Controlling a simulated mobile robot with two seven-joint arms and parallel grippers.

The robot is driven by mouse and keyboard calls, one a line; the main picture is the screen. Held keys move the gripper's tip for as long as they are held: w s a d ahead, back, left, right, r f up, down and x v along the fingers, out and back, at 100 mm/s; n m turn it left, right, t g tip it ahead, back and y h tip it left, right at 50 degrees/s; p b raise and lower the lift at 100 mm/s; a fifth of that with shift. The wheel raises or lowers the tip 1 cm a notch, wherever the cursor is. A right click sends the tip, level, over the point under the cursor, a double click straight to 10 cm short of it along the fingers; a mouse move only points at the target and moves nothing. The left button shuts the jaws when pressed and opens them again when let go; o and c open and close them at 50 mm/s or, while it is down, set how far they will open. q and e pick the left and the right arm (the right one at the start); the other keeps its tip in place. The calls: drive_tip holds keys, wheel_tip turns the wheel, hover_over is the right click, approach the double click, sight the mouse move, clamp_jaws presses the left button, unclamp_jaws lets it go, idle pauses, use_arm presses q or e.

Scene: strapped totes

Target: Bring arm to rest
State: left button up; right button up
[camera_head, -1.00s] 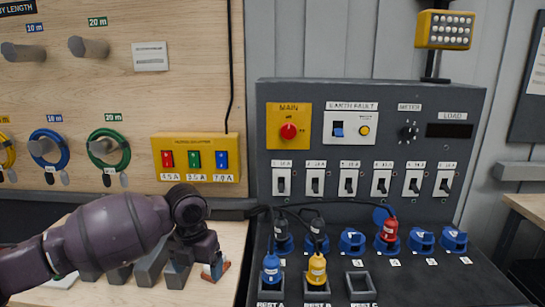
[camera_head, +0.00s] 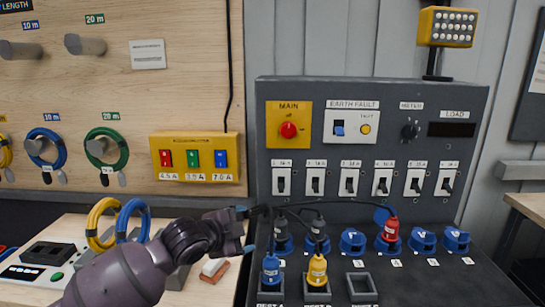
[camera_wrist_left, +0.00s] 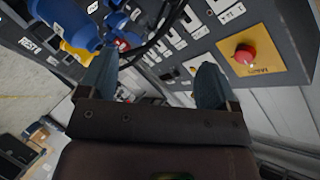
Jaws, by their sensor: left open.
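My left arm comes in from the lower left in the head view, dark purple. Its left gripper (camera_head: 249,229) is in front of the left edge of the dark grey switch panel (camera_head: 380,120). In the left wrist view the two blue-grey fingertips (camera_wrist_left: 155,85) stand wide apart with nothing between them. Behind them are the panel, its red main knob (camera_wrist_left: 245,54) and a blue plug (camera_wrist_left: 65,14). The gripper looks near the black cable at the plugs; I cannot tell whether it touches. My right gripper is in neither view.
Blue plug (camera_head: 271,268) and yellow plug (camera_head: 317,268) stand in rests at the panel's front. A red plug (camera_head: 390,229) sits in a socket. Yellow coil (camera_head: 95,222) and blue coil (camera_head: 122,222) stand on the wooden bench, with a red and white block (camera_head: 214,269).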

use_arm(q)
drive_tip(key=s+a+f+n+y, duration=0.2)
drive_tip(key=s+a+f+n, duration=0.4)
drive_tip(key=s+f, duration=0.4)
drive_tip(key=s+a+f+n+y, duration=0.3)
drive_tip(key=s+a+f+n, duration=0.3)
drive_tip(key=s+f, duration=0.4)
drive_tip(key=s+a+f+n+y, duration=0.2)
drive_tip(key=s+a+f+n, duration=0.3)
drive_tip(key=s, duration=0.8)
drive_tip(key=a+f, duration=0.3)
drive_tip(key=f, duration=0.2)
drive_tip(key=shift+a+f+n+t+y, duration=0.15)
drive_tip(key=shift+a+n+t+y, duration=0.15)
drive_tip(key=shift+n+y, duration=0.1)
drive_tip(key=shift+d, duration=0.1)
